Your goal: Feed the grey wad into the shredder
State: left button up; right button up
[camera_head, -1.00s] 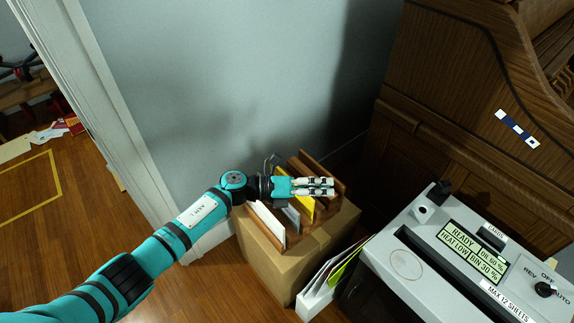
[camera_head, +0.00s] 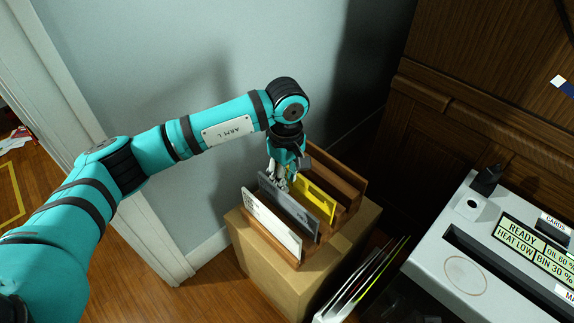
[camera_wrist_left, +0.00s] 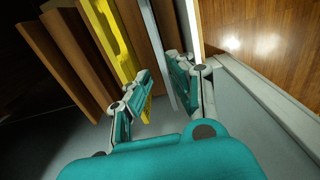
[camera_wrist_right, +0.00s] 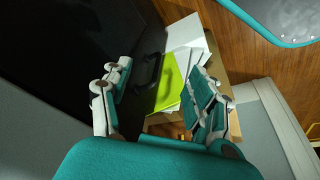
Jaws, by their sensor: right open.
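The grey wad (camera_head: 290,208) stands upright in a slot of the wooden rack (camera_head: 347,178), between a white wad (camera_head: 272,226) and a yellow wad (camera_head: 313,196). My left gripper (camera_head: 280,178) points down at the rack's upper end, by the grey and yellow wads. In the left wrist view its fingers (camera_wrist_left: 158,95) are apart, one near the yellow wad and one by the grey wad (camera_wrist_left: 166,45); I cannot tell if they touch. The shredder (camera_head: 425,262), with a long dark slot on top, stands at the right. My right gripper (camera_wrist_right: 165,105) is open and empty.
The rack rests on a cardboard box (camera_head: 262,262) against the wall. A holder with white and green papers (camera_head: 362,285) stands between box and shredder; the green paper (camera_wrist_right: 170,90) also shows between my right fingers. A wooden cabinet (camera_head: 470,110) rises behind.

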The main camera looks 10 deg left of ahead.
pick_arm(q)
notch_tip(320, 180, down, 12)
jog(key=shift+f+b, duration=0.1)
jog(key=shift+b, duration=0.75)
pick_arm(e)
jog(key=shift+s+f, duration=0.2)
jog(key=shift+f, duration=0.1)
pick_arm(q)
jog(key=shift+c, duration=0.4)
grip_shut()
jog(key=shift+r, duration=0.25)
pick_arm(e)
jog(key=shift+r, duration=0.1)
pick_arm(q)
jog(key=shift+r+p, duration=0.6)
jog(key=shift+r, duration=0.25)
pick_arm(e)
jog(key=shift+r, duration=0.5)
